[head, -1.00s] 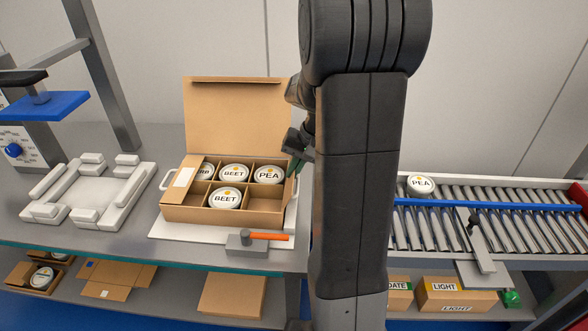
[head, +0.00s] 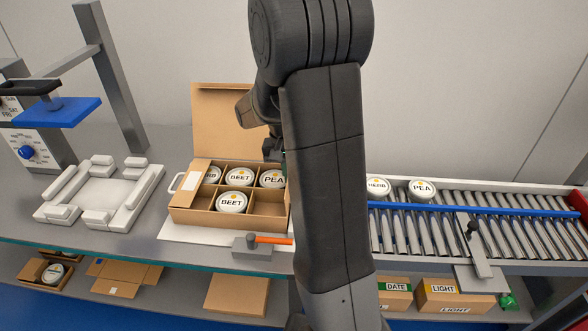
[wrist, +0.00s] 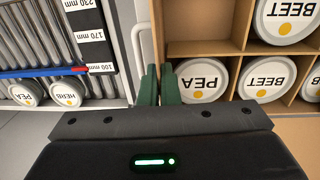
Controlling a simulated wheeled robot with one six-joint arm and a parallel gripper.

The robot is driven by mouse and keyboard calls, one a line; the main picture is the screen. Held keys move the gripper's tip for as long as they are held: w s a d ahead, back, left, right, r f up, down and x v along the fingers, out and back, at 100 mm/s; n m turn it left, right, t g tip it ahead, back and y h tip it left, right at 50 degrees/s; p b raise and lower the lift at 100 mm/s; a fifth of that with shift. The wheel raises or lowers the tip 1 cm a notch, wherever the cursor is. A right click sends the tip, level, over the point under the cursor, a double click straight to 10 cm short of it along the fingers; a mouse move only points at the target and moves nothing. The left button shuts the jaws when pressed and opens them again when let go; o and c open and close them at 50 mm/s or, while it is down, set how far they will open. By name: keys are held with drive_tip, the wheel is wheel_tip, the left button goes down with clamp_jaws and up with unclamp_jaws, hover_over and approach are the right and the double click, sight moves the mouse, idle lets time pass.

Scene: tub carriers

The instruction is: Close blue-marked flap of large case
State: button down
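The large case (head: 205,218) is an open brown carton on a white board, with its back lid (head: 220,115) standing upright. A left flap (head: 190,183) with a white label leans inward. No blue mark shows on any flap. My gripper (wrist: 160,80) has its green fingers together at the case's side wall (wrist: 157,25), beside the PEA tub (wrist: 202,80). Whether they touch the wall is unclear. My arm hides the case's right end in the head view.
A roller conveyor (head: 420,232) with HERB (head: 378,187) and PEA tubs stands at right. An orange-handled tool (head: 270,240) lies in front of the case. A white fixture (head: 100,192) stands left. A white handle (wrist: 140,40) is close to the fingers.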

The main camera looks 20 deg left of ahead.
sight(274, 189)
drive_tip(key=a+h, duration=0.1)
drive_tip(key=t+h, duration=0.1)
drive_tip(key=h, duration=0.1)
drive_tip(key=a+f+h, duration=0.1)
drive_tip(key=h, duration=0.1)
drive_tip(key=shift+s+a+t+b, duration=0.3)
drive_tip(key=h, duration=0.1)
drive_tip(key=a+f+h+b, duration=0.1)
drive_tip(key=h, duration=0.1)
drive_tip(key=t+h+b, duration=0.1)
drive_tip(key=h, duration=0.1)
drive_tip(key=shift+s+a+f, duration=0.2)
drive_tip(key=shift+a+f, duration=0.05)
drive_tip(key=shift+f, duration=0.1)
drive_tip(key=shift+h, duration=0.4)
drive_tip(key=c, duration=1.6)
unclamp_jaws()
drive_tip(key=shift+c, duration=0.2)
drive_tip(key=shift+r, duration=0.1)
